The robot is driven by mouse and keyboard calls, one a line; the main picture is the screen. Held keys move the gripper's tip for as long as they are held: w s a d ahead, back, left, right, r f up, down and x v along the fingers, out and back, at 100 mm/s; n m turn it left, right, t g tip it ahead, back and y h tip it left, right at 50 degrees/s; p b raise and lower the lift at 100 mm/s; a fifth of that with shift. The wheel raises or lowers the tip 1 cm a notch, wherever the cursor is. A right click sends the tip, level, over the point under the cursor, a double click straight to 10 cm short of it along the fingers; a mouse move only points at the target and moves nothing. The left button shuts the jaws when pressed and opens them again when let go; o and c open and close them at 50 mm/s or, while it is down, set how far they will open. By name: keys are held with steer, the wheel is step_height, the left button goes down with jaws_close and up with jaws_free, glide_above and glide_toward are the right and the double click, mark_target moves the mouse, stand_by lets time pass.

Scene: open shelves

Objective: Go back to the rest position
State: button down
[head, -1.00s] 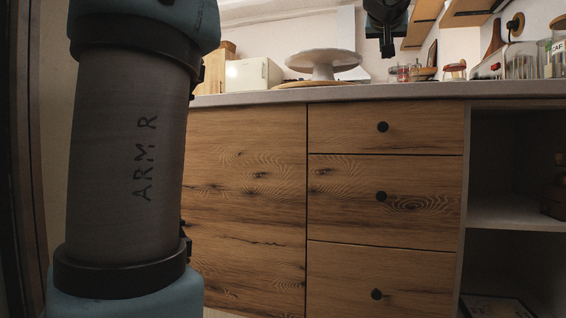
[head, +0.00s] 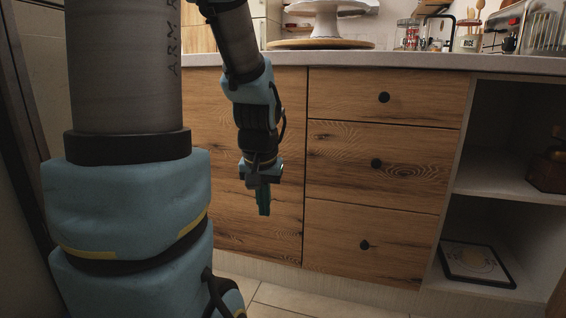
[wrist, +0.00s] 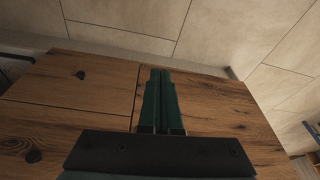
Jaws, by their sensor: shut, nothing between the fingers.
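My gripper (head: 264,208) hangs pointing down in front of the wooden cabinet door (head: 222,140), left of the drawers in the head view. Its teal fingers are together with nothing between them. In the wrist view my gripper (wrist: 160,72) shows its two fingers side by side, shut, over the cabinet front and toward the tiled floor (wrist: 190,30). The fingers look apart from the cabinet, though the exact gap cannot be told.
The countertop (head: 430,60) holds a white cake stand (head: 325,22) and several jars. Three drawers (head: 385,150) with black knobs look shut. Open shelves (head: 500,180) at right hold a framed picture (head: 478,263). The floor (head: 290,300) in front looks clear.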

steer(key=s+a+f+n+g+p, duration=0.1)
steer(key=s+a+g+p, duration=0.15)
steer(key=s, duration=0.35)
step_height(320, 180, up, 37)
steer(key=t+p, duration=0.1)
steer(key=p, duration=3.5)
steer(key=shift+w, duration=0.25)
